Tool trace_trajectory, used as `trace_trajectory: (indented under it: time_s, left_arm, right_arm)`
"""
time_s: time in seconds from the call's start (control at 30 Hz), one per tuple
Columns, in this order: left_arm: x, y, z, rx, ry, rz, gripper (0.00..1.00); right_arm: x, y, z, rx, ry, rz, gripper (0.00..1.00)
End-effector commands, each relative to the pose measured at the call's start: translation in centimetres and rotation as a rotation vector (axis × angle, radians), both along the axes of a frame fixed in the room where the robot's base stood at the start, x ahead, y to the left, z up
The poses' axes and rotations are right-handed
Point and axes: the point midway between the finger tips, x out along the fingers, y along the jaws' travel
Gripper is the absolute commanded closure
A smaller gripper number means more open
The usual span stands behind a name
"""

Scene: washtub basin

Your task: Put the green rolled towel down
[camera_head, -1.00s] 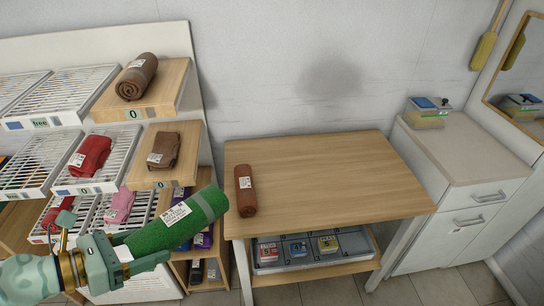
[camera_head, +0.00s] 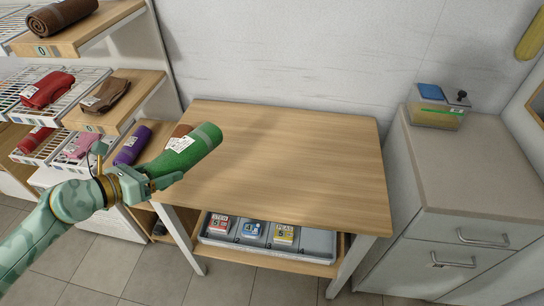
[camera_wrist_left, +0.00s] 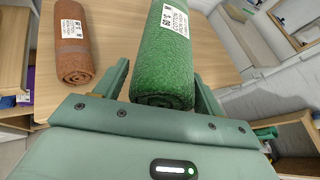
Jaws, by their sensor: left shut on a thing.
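The green rolled towel (camera_head: 186,150) has a white label and a grey band. My left gripper (camera_head: 150,181) is shut on its near end and holds it at the left edge of the wooden table (camera_head: 290,150). In the left wrist view the green rolled towel (camera_wrist_left: 165,60) stands out from between the fingers of my left gripper (camera_wrist_left: 162,98), with the tabletop behind it. I cannot tell whether the towel touches the table. A brown rolled towel (camera_wrist_left: 72,40) lies on the table to its left there; in the head view it is mostly hidden behind the green one. My right gripper is not in view.
The middle and right of the tabletop are clear. A grey tray (camera_head: 318,240) with several small boxes sits on the shelf below. A shelf rack with towels (camera_head: 48,88) stands at left, a white cabinet (camera_head: 455,170) at right.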

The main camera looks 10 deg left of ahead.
Motion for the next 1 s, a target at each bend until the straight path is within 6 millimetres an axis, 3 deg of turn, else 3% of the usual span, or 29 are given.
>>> trace_trajectory:
  time_s: [0.03,0.2,0.47,0.6,0.73,1.0]
  left_arm:
    - [0.5,0.9,-1.0,0.004,-0.003,0.022,0.57]
    - [1.5,1.5,-1.0,0.000,-0.018,0.051,0.57]
    - [6.8,-2.3,-4.1,-0.004,-0.019,0.049,0.57]
    - [9.5,-4.3,-7.1,-0.003,-0.012,0.049,0.57]
    - [11.0,-5.3,-9.2,0.000,-0.012,0.048,0.57]
    - [12.3,-6.3,-10.8,-0.001,-0.014,0.048,0.57]
  right_arm:
    - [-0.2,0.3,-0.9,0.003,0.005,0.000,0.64]
    - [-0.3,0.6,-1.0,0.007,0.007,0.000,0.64]
    - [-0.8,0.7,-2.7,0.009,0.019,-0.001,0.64]
    - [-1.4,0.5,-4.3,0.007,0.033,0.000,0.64]
    - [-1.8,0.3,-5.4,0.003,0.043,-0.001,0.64]
    - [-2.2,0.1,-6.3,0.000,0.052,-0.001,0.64]
